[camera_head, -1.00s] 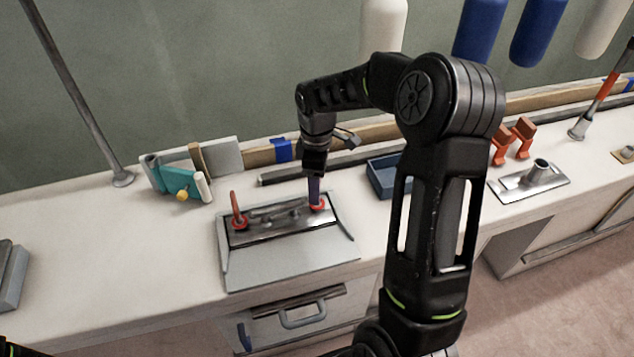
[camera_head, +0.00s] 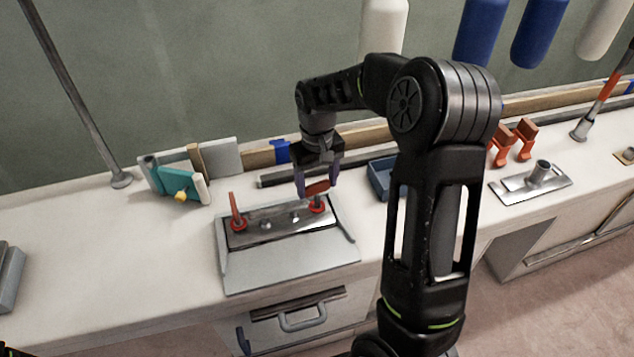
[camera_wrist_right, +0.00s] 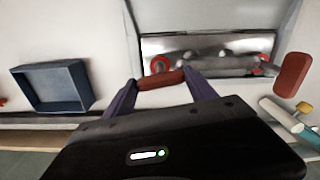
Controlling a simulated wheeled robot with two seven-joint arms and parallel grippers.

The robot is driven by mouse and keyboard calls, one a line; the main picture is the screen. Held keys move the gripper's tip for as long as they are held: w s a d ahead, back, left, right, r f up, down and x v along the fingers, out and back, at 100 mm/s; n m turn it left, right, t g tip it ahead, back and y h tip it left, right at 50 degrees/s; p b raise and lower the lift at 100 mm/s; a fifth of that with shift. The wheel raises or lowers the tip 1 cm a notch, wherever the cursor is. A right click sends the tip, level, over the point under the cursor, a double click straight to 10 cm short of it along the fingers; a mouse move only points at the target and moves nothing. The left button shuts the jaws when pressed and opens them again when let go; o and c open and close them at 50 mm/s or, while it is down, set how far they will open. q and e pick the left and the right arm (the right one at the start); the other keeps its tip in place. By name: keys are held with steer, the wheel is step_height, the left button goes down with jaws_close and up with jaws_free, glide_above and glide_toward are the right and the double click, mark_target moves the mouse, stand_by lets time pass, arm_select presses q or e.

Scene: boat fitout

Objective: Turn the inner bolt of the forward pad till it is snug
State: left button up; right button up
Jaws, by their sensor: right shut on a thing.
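The pad is a shiny metal plate (camera_head: 285,222) on a grey sloped base on the counter. It has a red-ringed bolt at each end and small studs between. My right gripper (camera_head: 317,190) is shut on the red handle (camera_head: 318,187) of the right-end bolt, one finger on each side. The wrist view also shows this handle (camera_wrist_right: 160,80) crosswise between the fingertips of my right gripper (camera_wrist_right: 158,84). The left-end bolt has an upright red handle (camera_head: 236,208), apart from the gripper. Bolt tightness cannot be seen. My left gripper is out of view.
A blue open tray (camera_head: 380,178) stands just right of the pad. A teal clamp-like tool (camera_head: 178,183) lies to its left. A metal plate with a tube (camera_head: 530,184) and orange brackets (camera_head: 513,140) are farther right.

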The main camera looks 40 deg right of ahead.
steer(key=shift+w+d+r+m, duration=0.1)
steer(key=shift+m, duration=0.9)
steer(key=shift+w+r+m, duration=0.1)
steer(key=shift+m, duration=0.9)
steer(key=o, duration=1)
steer(key=shift+c, duration=0.2)
steer(key=o, duration=0.4)
steer(key=shift+s+f, duration=0.1)
steer(key=shift+s, duration=0.05)
step_height(320, 180, up, 8)
steer(key=shift+f, duration=0.1)
